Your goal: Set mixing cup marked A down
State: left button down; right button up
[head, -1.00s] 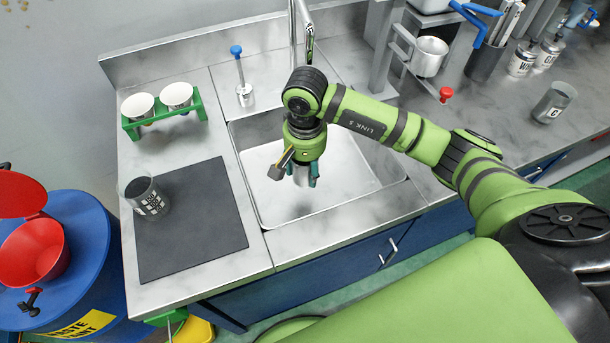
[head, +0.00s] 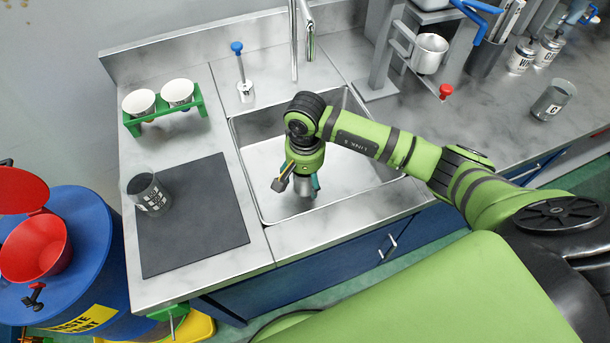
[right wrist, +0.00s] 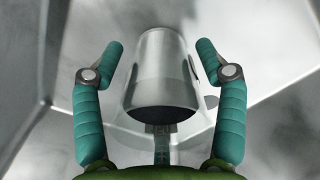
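A grey metal mixing cup (head: 306,187) is under my right gripper, over the sink basin (head: 350,180) in the head view. In the right wrist view the cup (right wrist: 157,75) lies between the two teal fingers, its dark round end nearest the camera. My right gripper (right wrist: 160,52) is open around the cup, with narrow gaps showing on both sides. A dark mark shows on the cup's right side, but I cannot read a letter. The cup's lower end is at the basin floor or close to it; I cannot tell if it touches. My left gripper is out of view.
Left of the sink are a dark mat (head: 190,225) with a labelled grey cup (head: 149,192) on it and a green rack (head: 185,109) holding two white cups. A blue-handled brush (head: 240,75) and the faucet (head: 307,40) stand behind the sink. Another cup (head: 553,100) stands far right.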

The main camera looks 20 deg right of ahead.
jog(key=shift+r, duration=0.15)
jog(key=shift+r+p, duration=0.2)
jog(key=shift+p, duration=0.1)
notch_tip(320, 180, up, 12)
jog(key=b, duration=0.3)
jog(key=shift+f, duration=0.15)
dwell(0.4)
